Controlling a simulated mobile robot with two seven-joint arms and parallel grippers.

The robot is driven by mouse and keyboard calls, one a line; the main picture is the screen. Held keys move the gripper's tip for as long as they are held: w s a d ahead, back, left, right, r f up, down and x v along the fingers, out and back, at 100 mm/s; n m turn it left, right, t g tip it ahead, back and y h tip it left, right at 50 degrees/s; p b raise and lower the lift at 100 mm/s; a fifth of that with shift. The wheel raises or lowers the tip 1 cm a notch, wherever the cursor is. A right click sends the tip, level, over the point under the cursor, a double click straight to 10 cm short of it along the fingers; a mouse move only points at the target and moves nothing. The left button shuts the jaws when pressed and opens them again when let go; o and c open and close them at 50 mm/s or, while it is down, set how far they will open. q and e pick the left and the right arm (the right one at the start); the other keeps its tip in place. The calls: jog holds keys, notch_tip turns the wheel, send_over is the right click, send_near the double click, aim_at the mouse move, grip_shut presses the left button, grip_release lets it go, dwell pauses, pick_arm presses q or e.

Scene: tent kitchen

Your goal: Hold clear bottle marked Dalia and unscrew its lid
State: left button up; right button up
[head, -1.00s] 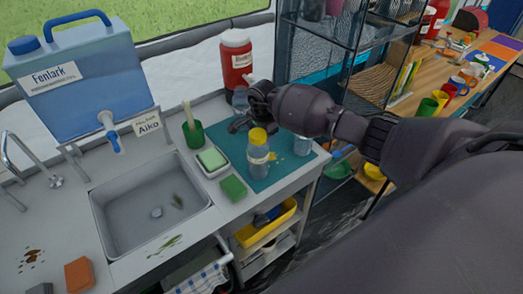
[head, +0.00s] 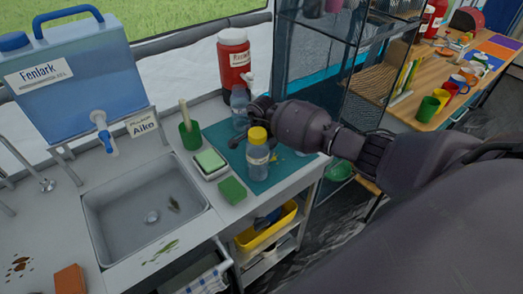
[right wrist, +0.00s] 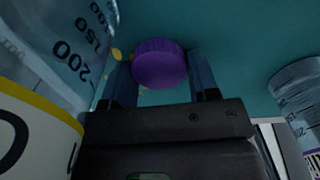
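A purple ribbed lid (right wrist: 160,66) sits between the fingers of my right gripper (right wrist: 162,80), and its edges meet both fingers. No bottle body shows under it, only teal mat. In the head view my right gripper (head: 252,122) is over the mat, partly hidden by its own arm. A clear bottle with a yellow lid (head: 257,153) stands upright in front of it, and another clear bottle (head: 240,105) stands behind. I cannot read the name Dalia on any bottle. My left gripper is not in view.
The teal mat (head: 275,180) carries the bottles. A green sponge (head: 232,190), a soap dish and a green cup (head: 190,134) stand between mat and sink (head: 150,215). A red dispenser (head: 234,60) is behind. In the wrist view, bottles flank my gripper closely.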

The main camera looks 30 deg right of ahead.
jog(key=shift+o, duration=1.6)
jog(key=shift+r, duration=0.2)
notch_tip(320, 180, up, 6)
jog(key=p, duration=0.4)
jog(key=shift+r, duration=0.1)
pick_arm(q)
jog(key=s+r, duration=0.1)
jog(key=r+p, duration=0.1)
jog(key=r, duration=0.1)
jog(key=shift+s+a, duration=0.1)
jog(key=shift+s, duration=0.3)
pick_arm(e)
notch_tip(320, 180, up, 6)
jog(key=shift+f, duration=0.15)
jog(key=shift+s, duration=0.1)
